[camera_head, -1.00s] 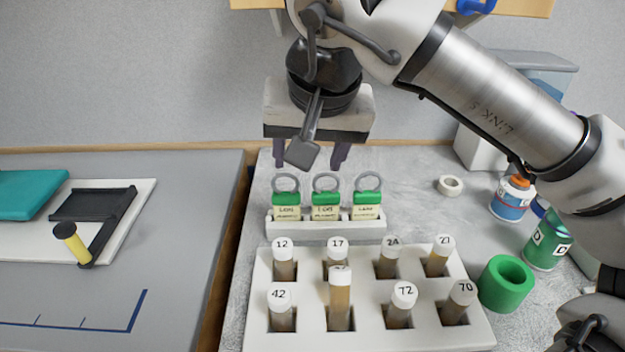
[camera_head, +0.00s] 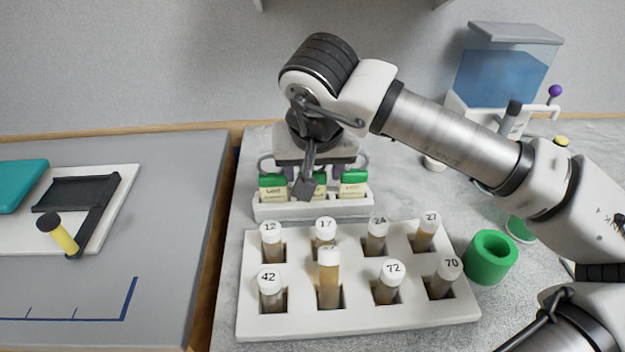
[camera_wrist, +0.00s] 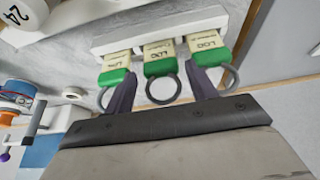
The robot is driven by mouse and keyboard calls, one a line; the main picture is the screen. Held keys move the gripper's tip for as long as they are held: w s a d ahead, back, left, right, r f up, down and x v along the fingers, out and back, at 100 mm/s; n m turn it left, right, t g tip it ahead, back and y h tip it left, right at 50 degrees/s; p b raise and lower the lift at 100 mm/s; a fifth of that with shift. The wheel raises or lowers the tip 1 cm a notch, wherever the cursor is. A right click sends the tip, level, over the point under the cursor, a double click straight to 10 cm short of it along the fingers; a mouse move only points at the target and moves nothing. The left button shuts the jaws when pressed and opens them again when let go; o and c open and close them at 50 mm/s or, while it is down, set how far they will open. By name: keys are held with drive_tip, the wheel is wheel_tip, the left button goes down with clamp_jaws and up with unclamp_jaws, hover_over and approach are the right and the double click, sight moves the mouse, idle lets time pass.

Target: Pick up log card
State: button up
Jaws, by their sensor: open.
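Three log cards with green tops and grey rings stand in a white holder (camera_head: 310,209). In the head view I see the left card (camera_head: 273,188) and the right card (camera_head: 353,185); my gripper (camera_head: 316,172) largely hides the middle one. In the wrist view the middle card (camera_wrist: 161,63) lies between my open purple fingers, which are on either side of its ring, with the other cards (camera_wrist: 116,73) and (camera_wrist: 207,52) outside them. I cannot tell whether a finger touches a card. Nothing is held.
A white rack (camera_head: 358,320) of numbered, white-capped tubes stands in front of the holder. A green ring-shaped cup (camera_head: 490,257) is right of it. A grey board (camera_head: 170,290) with a black-and-yellow device lies left. A blue water tank (camera_head: 503,75) stands back right.

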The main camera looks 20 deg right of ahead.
drive_tip(key=shift+x, duration=1.35)
drive_tip(key=c, duration=0.8)
wheel_tip(320, 180, up, 10)
drive_tip(key=shift+b, duration=0.45)
